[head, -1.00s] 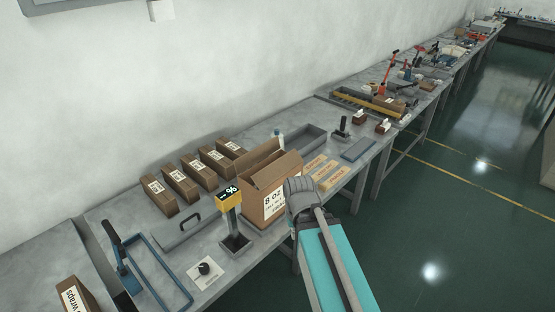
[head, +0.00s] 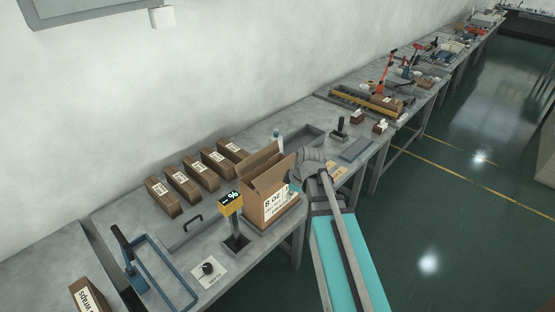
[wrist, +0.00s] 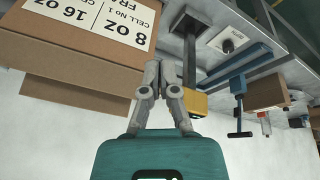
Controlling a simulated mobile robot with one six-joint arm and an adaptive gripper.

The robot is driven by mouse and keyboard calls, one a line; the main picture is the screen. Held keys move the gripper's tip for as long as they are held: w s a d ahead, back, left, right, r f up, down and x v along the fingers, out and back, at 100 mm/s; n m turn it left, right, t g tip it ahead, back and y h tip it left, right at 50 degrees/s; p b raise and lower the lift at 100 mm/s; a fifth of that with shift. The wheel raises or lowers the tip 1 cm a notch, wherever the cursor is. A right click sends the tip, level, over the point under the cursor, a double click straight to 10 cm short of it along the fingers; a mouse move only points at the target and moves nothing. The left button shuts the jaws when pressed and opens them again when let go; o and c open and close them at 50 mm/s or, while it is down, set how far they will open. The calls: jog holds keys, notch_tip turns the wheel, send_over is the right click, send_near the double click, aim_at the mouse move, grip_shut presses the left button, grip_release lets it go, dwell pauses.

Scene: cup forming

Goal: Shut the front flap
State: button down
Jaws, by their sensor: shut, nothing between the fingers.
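The open carton (head: 256,206) stands on the bench with its labelled front towards me. Its front flap (head: 272,173) stands up, and a taller flap (head: 262,154) rises behind it. The wrist view is upside down: the carton's label (wrist: 100,18) is at the upper left, with the front flap (wrist: 70,55) below it and the rear flap (wrist: 75,94) beyond. My gripper (wrist: 157,68) is shut and empty, its fingers beside the carton's edge; I cannot tell whether they touch. In the head view my arm hides part of the carton's right side, and the fingertips are not clear.
A post with a yellow display (head: 230,203) stands close left of the carton; it also shows in the wrist view (wrist: 195,103). Several small brown boxes (head: 200,165) line the back. A grey tray (head: 312,137) lies behind right. A blue-framed tool (head: 160,275) is at left.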

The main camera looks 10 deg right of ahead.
jog(key=w+d+r+n+t+y+p, duration=0.1)
jog(key=w+d+r+n+p, duration=0.1)
jog(key=w+r+n+p, duration=0.1)
jog(key=w+d+r+n+t+p, duration=0.2)
jog(key=w+r+n+p, duration=0.1)
jog(key=w+r+n, duration=0.3)
jog(key=shift+w+r+n+y, duration=0.35)
jog(key=shift+w+n, duration=0.65)
jog(key=shift+n, duration=0.6)
jog(key=shift+f, duration=0.2)
jog(key=b, duration=1.1)
send_near(278, 168)
jog(key=x, duration=0.5)
jog(key=a+r+x, duration=0.1)
jog(key=x, duration=0.1)
jog(key=shift+w+a+f, duration=0.3)
jog(key=shift+w+f, duration=0.1)
jog(key=shift+w, duration=0.05)
jog(key=shift+d, duration=0.2)
jog(key=shift+w, duration=0.15)
